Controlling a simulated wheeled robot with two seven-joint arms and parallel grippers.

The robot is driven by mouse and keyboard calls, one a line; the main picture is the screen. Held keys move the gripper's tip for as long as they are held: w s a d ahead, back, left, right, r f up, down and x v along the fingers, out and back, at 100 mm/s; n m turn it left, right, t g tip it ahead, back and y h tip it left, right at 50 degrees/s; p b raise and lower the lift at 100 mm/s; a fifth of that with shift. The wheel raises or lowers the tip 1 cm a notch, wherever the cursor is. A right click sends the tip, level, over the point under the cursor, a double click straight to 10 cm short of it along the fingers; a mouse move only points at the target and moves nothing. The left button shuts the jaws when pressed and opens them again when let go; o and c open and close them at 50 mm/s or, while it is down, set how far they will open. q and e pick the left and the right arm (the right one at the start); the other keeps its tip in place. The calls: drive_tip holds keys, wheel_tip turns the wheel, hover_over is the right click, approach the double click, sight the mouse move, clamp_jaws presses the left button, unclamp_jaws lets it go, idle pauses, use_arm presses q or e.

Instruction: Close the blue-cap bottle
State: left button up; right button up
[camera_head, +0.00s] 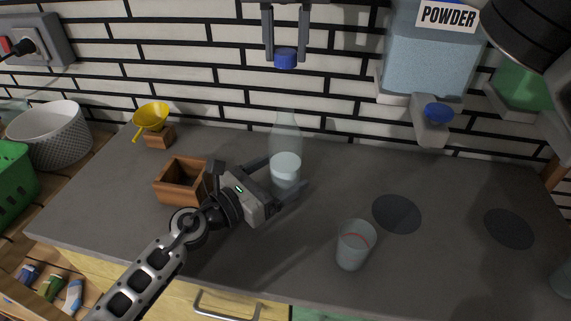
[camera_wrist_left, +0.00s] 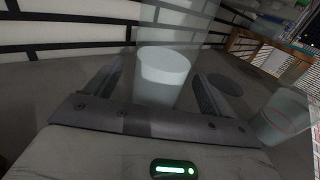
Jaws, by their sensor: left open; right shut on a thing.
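A clear bottle (camera_head: 286,160) with pale liquid in its lower part stands upright on the grey counter, its neck open. My left gripper (camera_head: 286,176) is low at the bottle, its open fingers on either side of it. In the left wrist view the bottle (camera_wrist_left: 164,76) stands between the two fingers, with gaps visible beside it. The blue cap (camera_head: 286,59) is held between the fingertips of my right gripper (camera_head: 286,50), which points down from the top of the head view. The cap is above the bottle's neck, apart from it.
A wooden box (camera_head: 180,183) lies left of my left gripper. A glass with a red line (camera_head: 354,245) stands at the front right. A yellow scoop (camera_head: 151,117) rests on a small block at the back left. A powder dispenser (camera_head: 428,60) hangs on the brick wall.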

use_arm(q)
drive_tip(key=shift+x, duration=1.8)
drive_tip(key=c, duration=1.5)
use_arm(e)
hover_over(286, 103)
drive_tip(key=shift+w+f, duration=0.1)
drive_tip(key=shift+f, duration=2.4)
drive_tip(key=shift+f, duration=0.85)
drive_tip(key=shift+f, duration=0.55)
